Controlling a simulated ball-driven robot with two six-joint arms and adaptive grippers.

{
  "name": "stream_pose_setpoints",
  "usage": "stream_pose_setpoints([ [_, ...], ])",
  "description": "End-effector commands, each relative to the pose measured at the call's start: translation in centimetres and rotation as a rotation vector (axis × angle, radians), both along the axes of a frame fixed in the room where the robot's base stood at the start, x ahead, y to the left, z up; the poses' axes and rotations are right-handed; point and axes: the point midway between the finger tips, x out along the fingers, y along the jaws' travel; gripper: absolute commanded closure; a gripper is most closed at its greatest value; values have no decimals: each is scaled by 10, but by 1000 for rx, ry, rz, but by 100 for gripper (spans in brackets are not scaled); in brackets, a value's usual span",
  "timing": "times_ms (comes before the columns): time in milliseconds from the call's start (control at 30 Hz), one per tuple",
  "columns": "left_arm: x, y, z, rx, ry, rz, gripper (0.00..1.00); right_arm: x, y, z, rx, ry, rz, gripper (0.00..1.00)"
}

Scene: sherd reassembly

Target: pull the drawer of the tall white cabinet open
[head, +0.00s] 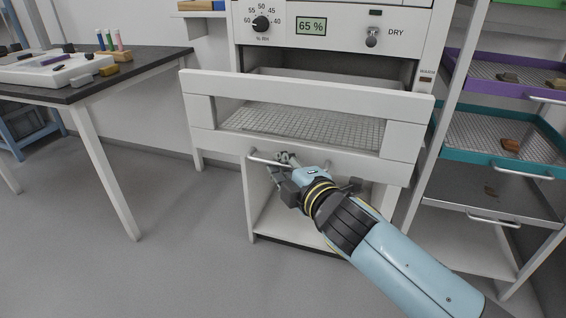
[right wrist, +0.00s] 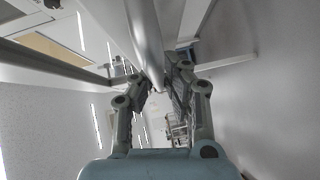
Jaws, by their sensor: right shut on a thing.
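The tall white cabinet (head: 340,43) stands in the middle of the head view, with a dial and a 65 % display on its panel. Its drawer (head: 310,92) stands out from the body, and a wire mesh floor (head: 300,124) shows inside it. The metal bar handle (head: 262,160) is low on the drawer front. My right gripper (head: 287,159) is shut on the handle, reaching in from the lower right. In the right wrist view the bar (right wrist: 146,45) runs between the two fingers (right wrist: 158,88). My left gripper is not in view.
A rack at the right holds a purple tray (head: 485,71) and a teal tray (head: 480,150) with brown sherds. A dark-topped table (head: 140,62) stands at the left with tools. An open shelf space (head: 275,215) lies below the drawer. The grey floor in front is clear.

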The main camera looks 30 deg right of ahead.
Motion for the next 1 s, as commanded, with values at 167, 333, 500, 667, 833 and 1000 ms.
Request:
stream_pose_setpoints([
  [167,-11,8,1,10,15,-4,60,2,1,4,4,-10,2,87],
  [333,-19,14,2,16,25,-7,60,1,0,3,2,-7,2,67],
  [500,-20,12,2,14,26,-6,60,1,0,2,2,-3,1,67],
  [667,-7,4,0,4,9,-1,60,-5,0,1,2,-1,1,67],
  [833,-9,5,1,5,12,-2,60,-33,2,4,2,1,1,67],
  [1000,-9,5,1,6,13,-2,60,-75,5,10,0,1,0,67],
])
